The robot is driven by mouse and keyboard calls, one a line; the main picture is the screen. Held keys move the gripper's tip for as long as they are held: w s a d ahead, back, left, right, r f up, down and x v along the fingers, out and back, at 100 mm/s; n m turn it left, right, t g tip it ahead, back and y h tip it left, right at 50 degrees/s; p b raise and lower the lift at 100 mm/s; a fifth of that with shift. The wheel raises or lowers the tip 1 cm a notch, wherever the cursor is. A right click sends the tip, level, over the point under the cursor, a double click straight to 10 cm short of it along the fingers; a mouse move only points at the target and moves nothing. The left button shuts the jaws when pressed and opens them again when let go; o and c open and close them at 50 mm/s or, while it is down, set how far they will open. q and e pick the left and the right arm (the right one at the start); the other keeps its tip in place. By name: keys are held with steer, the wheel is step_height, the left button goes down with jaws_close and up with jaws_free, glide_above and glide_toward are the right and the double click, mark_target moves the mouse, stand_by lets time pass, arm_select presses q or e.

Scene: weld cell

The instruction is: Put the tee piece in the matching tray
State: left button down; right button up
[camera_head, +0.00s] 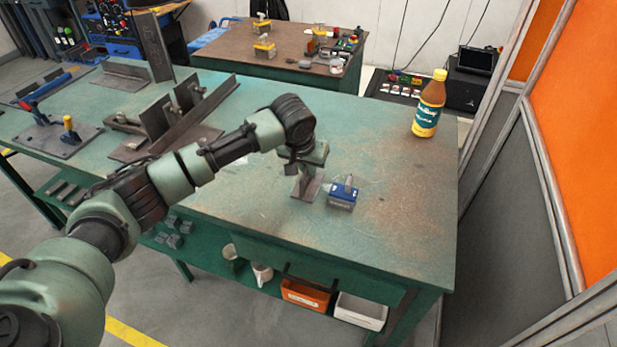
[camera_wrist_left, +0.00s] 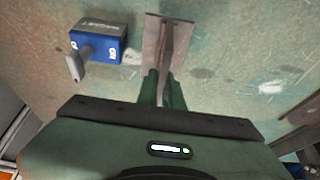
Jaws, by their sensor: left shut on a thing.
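The tee piece (camera_head: 304,188) is a small grey-brown steel part, a flat plate with an upright web, at the middle of the green bench. It also shows in the left wrist view (camera_wrist_left: 153,38), reaching out beyond the fingers. My left gripper (camera_head: 307,168) comes down over it and is shut on its web; the fingers (camera_wrist_left: 162,88) sit on both sides of the web. The piece appears to be at the bench surface; I cannot tell if it touches. An orange tray (camera_head: 305,297) and a white tray (camera_head: 361,311) stand below the bench top at the front. My right gripper is out of view.
A blue magnet block with a lever (camera_head: 342,196) stands close right of the tee piece; the wrist view shows it too (camera_wrist_left: 97,44). A bottle (camera_head: 429,104) stands at the back right. Steel angles (camera_head: 175,115) and a clamp fixture (camera_head: 55,135) fill the left. The bench's right front is clear.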

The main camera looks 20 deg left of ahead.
mark_target(309, 184)
arm_select(q)
step_height(309, 184, down, 3)
steer(key=shift+w+f, duration=0.1)
steer(key=shift+f, duration=0.05)
steer(key=c, duration=2)
jaws_free()
steer(key=shift+f, duration=0.2)
steer(key=o, duration=0.4)
steer(key=shift+o, duration=0.2)
steer(key=shift+r, duration=0.15)
